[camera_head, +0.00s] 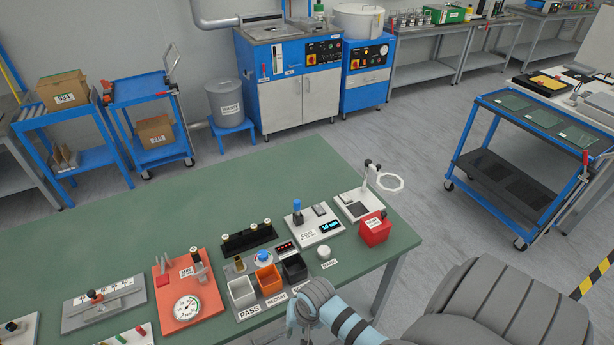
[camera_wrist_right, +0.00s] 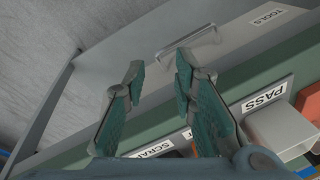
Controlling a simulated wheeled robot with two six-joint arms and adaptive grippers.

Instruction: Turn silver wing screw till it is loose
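On the green table, an orange-red plate (camera_head: 207,306) bears a round dial gauge (camera_head: 187,308) and a small post stand (camera_head: 199,268) with metal parts. I cannot pick out a silver wing screw for certain; any such screw is too small to tell in the head view. My right gripper (camera_head: 306,328) is at the table's front edge, just in front of the sorting bins. In the right wrist view my right gripper (camera_wrist_right: 158,78) has its two teal-padded fingers apart, with nothing between them. My left gripper is not in view.
The green table (camera_head: 130,222) is clear at the back left. White, orange and black bins (camera_head: 241,291) stand near the front, one labelled PASS. A red box (camera_head: 375,230) is at the right. A drawer handle (camera_wrist_right: 188,44) and TOOLS label show below the table edge.

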